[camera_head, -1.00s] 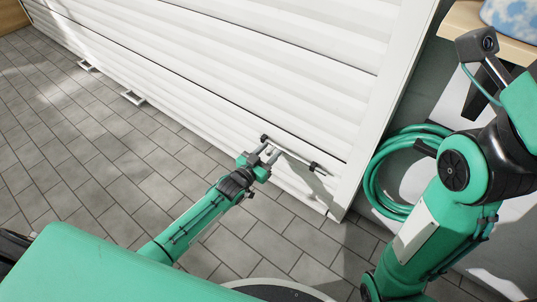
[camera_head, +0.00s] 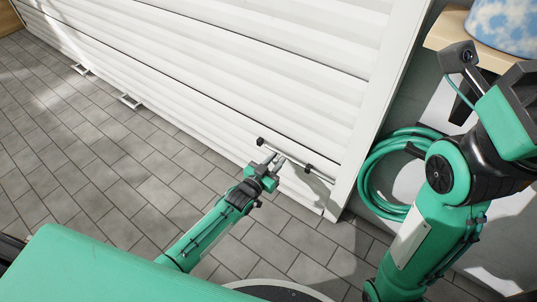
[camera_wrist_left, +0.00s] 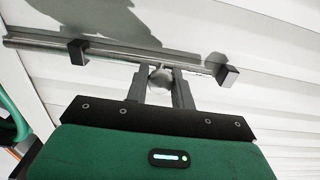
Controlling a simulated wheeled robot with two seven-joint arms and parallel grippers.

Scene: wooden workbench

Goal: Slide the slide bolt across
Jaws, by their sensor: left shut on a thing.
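The slide bolt (camera_head: 293,161) is a thin metal rod mounted low on a white slatted shutter, with a dark bracket at each end. In the left wrist view the rod (camera_wrist_left: 108,53) runs across the top, between two dark blocks. Its round grey knob (camera_wrist_left: 160,76) sits between my left fingers. My left gripper (camera_head: 275,159) reaches the bolt from below, between the brackets. It is shut on the knob, as the wrist view of the fingers (camera_wrist_left: 160,85) shows. My right arm stands at the right; its gripper cannot be made out.
A coiled green hose (camera_head: 375,185) hangs right of the shutter frame (camera_head: 372,110). A wooden shelf (camera_head: 452,30) with a blue-and-white item is at the upper right. Handles (camera_head: 130,101) stick out along the shutter's bottom at left. The tiled floor (camera_head: 120,165) is clear.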

